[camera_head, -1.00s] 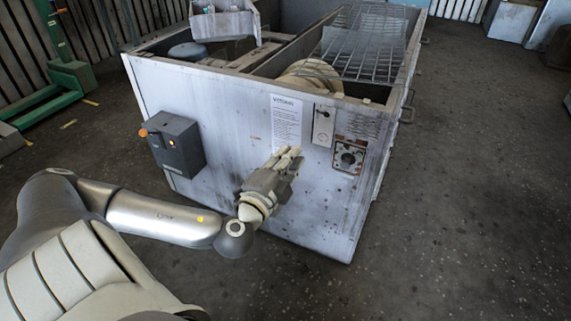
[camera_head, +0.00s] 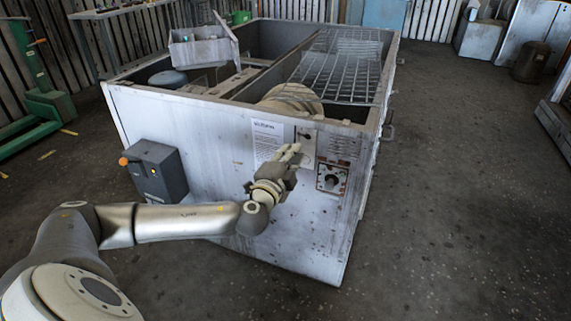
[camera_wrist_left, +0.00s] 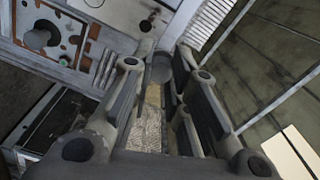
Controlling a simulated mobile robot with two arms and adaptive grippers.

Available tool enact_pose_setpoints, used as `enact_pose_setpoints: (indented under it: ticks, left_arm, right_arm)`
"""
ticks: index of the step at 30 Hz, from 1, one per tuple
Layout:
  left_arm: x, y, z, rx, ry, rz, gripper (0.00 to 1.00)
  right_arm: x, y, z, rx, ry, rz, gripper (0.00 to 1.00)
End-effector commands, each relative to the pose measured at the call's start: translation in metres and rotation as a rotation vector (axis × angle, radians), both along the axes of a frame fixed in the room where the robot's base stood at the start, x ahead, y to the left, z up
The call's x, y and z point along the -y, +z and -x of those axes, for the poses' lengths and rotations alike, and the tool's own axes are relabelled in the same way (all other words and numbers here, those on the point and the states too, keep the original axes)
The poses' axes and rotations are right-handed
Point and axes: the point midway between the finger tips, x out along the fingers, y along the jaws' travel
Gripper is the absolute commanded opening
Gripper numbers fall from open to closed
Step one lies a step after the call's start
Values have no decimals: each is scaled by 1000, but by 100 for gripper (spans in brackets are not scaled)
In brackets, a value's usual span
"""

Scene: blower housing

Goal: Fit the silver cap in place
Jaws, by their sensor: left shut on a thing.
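My left gripper (camera_head: 290,155) is in front of the housing's pale front wall, by the printed sheet and the small plate with a dark spot (camera_head: 305,142). In the left wrist view its fingers (camera_wrist_left: 158,65) are closed around a small grey, round-ended piece (camera_wrist_left: 160,70), which looks like the silver cap; the fingers hide most of it. I cannot tell whether it touches the wall. The blower housing (camera_head: 215,195) is a large, worn, open-topped box. My right gripper is not in view.
A panel with a round knob (camera_head: 331,179) is right of the gripper; it also shows in the left wrist view (camera_wrist_left: 37,40). A grey switch box (camera_head: 160,170) juts from the wall at left. A wire grille (camera_head: 345,68) covers part of the top.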

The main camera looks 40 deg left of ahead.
Motion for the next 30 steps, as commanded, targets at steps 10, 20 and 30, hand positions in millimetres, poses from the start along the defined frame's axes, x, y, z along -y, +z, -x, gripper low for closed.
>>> enact_pose_setpoints:
  ticks: [10, 20, 30]
  left_arm:
    - [-10, -3, -42, 1, 2, 4, 0]
    - [-18, -5, -79, 1, 1, 3, 0]
    - [-23, -5, -98, 0, 0, 2, 0]
  right_arm:
    - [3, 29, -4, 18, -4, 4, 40]
    - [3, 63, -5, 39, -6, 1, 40]
    - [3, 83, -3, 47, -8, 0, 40]
